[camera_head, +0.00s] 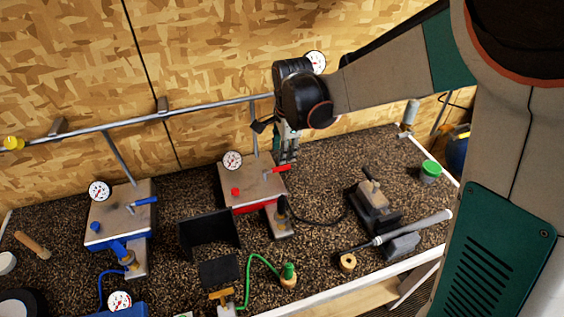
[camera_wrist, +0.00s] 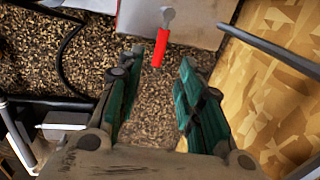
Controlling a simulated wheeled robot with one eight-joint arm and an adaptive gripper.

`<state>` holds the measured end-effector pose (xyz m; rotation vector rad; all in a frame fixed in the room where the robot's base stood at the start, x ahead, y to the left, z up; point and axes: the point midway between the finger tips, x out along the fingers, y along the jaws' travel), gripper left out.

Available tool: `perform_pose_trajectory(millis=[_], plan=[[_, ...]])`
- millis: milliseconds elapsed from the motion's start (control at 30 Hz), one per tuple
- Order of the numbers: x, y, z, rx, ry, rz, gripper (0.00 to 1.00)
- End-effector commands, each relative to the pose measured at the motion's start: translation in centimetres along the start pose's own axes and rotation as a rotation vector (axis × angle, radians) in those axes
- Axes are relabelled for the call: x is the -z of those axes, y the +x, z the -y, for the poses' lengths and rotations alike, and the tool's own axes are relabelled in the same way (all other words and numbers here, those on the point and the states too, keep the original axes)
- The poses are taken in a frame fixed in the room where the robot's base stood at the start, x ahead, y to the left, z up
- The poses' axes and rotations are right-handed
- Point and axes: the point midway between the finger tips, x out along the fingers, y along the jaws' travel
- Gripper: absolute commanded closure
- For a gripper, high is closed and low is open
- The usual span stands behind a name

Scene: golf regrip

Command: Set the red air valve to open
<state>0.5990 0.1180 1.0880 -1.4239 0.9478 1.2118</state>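The red air valve's lever (camera_head: 278,169) sits on top of the grey and red box in the middle of the bench. It sticks out to the right over the box's edge. In the wrist view the red lever (camera_wrist: 160,46) hangs from a round grey pivot at the top centre and points down toward my gripper. My gripper (camera_head: 288,157) is above and just behind the box's right edge. In the wrist view my gripper (camera_wrist: 159,78) is open, with its green-padded fingers either side of the lever's line and nothing held. I cannot tell whether the fingertips are level with the lever.
A similar blue box (camera_head: 120,213) with a blue lever (camera_head: 146,201) stands to the left. A gauge (camera_head: 232,160) rises at the red box's back left corner. A wall pipe (camera_head: 195,110) runs behind. A vise (camera_head: 375,206) and a golf club (camera_head: 412,228) lie to the right.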

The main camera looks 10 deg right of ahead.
Motion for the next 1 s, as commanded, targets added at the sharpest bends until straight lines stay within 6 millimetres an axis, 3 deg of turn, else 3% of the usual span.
perform_pose_trajectory(millis=[200, 400, 833, 867, 1000], plan=[[0.0, 4.5, 0.0, 0.000, 0.000, 0.000, 0.66], [0.0, 6.9, 0.0, 0.000, 0.000, 0.000, 0.66], [0.0, 7.8, 0.0, 0.000, 0.000, 0.000, 0.66], [0.0, 7.8, 0.0, 0.000, 0.000, 0.000, 0.68], [0.0, 7.8, 0.0, 0.000, 0.000, 0.000, 1.00]])
